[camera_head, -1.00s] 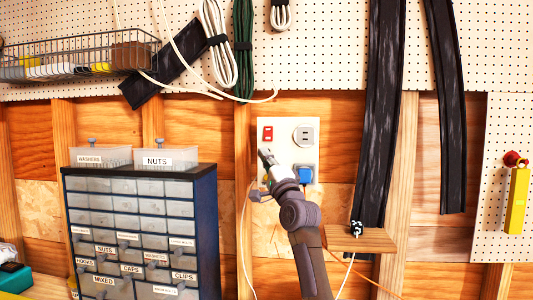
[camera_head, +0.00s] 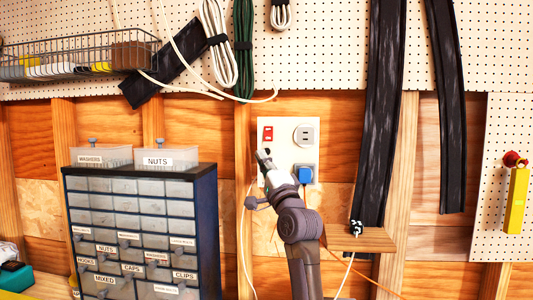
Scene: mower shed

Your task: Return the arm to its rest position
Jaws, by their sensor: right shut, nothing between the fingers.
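My right gripper (camera_head: 259,178) is raised in front of the white wall plate (camera_head: 285,128), at its lower left side. It is shut and empty. My right arm comes up from the bottom of the picture and partly covers the lower part of the plate. The plate carries a red switch (camera_head: 268,134), a socket (camera_head: 304,135) and a blue plug or cover (camera_head: 305,173) at the lower right. I cannot tell whether the gripper touches the plate. My left gripper is not in view.
A drawer cabinet (camera_head: 208,215) with small labelled drawers stands to the left, close to my arm. A small wooden shelf (camera_head: 372,242) sticks out on the right. Black strips (camera_head: 384,110), cable coils (camera_head: 219,45) and a wire basket (camera_head: 75,60) hang on the pegboard.

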